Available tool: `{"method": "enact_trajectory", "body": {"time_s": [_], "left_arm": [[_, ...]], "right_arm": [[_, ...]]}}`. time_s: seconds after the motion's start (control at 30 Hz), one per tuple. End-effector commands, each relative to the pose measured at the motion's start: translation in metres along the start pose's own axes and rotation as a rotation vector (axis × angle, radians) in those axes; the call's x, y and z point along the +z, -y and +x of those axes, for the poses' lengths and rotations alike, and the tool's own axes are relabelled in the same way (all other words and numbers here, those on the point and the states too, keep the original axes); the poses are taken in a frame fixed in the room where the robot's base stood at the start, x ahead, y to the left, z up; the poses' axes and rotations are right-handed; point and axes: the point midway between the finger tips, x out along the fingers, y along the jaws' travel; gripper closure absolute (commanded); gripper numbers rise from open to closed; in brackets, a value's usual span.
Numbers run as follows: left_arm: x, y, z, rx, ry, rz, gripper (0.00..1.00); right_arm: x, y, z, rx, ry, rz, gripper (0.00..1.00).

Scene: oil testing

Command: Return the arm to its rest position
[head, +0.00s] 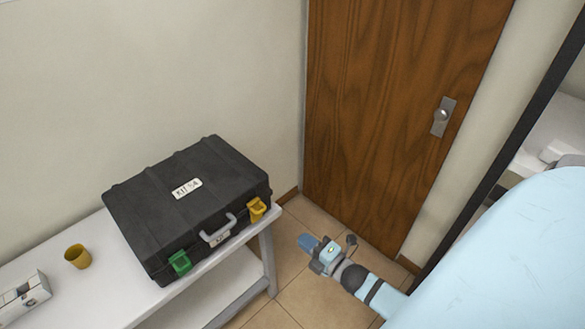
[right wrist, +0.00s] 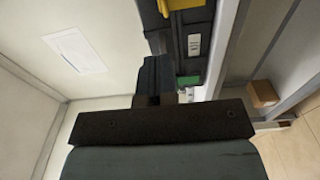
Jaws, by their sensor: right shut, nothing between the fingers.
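My right arm comes in from the lower right of the head view. Its gripper (head: 308,243) is over the tiled floor, to the right of the table's end and apart from the case. The right gripper is shut and empty. Its dark fingers (right wrist: 155,78) also show together in the right wrist view, with nothing held between them. My left gripper is not in view.
A closed black case (head: 165,205) with a green and a yellow latch stands on a white table (head: 75,305). A yellow cup (head: 78,256) and a white box (head: 22,298) stand left of it. A wooden door (head: 390,90) is behind. A small brown box (right wrist: 262,94) sits low.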

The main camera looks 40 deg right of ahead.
Motion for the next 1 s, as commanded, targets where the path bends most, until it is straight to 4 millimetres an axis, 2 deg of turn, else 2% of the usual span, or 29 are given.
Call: {"method": "enact_trajectory", "body": {"time_s": [0.1, 0.2, 0.8, 0.9, 1.0], "left_arm": [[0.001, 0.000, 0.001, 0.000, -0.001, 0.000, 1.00], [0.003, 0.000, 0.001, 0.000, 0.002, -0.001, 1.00], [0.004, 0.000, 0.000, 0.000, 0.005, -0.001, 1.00], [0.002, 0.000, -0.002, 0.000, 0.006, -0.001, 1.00], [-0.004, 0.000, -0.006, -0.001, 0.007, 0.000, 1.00]], "right_arm": [[0.000, -0.002, -0.012, 0.000, 0.000, 0.001, 1.00], [0.000, -0.003, -0.016, 0.001, 0.000, 0.001, 1.00], [-0.001, -0.004, -0.016, -0.001, 0.000, 0.004, 1.00], [-0.008, -0.005, -0.017, -0.026, 0.005, 0.077, 1.00], [-0.028, -0.006, -0.021, -0.102, 0.028, 0.287, 1.00]]}}
